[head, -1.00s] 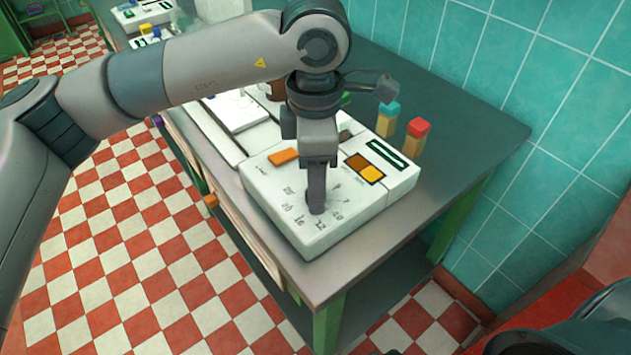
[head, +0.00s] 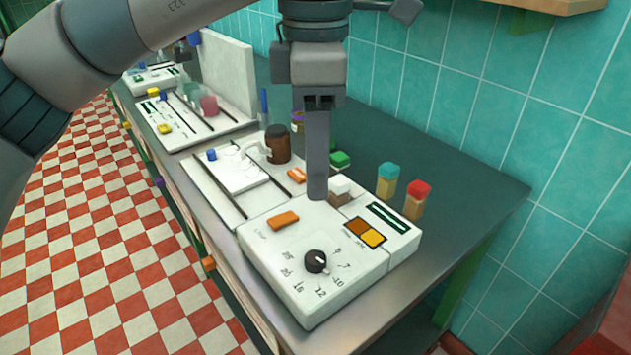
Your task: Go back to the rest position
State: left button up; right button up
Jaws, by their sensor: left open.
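My left gripper (head: 318,190) hangs pointing down in the upper middle of the head view, in front of a white device. It is open and holds nothing that I can see; its fingers line up one behind the other from here. The white device (head: 275,295) sits at the near end of the table. It bears a black knob (head: 316,261) with numbers around it, an orange button (head: 283,219) and a brown and yellow pair of switches (head: 372,238). The gripper is apart from the knob, which shows fully. My right gripper is not in view.
The grey table (head: 465,205) runs along a teal tiled wall (head: 560,150). A brown jar (head: 278,145), a blue-topped vial (head: 387,181) and a red-topped vial (head: 417,200) stand behind the device. Another white device (head: 215,125) stands farther back. The checkered floor (head: 90,250) at left is clear.

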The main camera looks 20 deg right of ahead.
pick_arm(q)
jog(key=shift+r, duration=0.3)
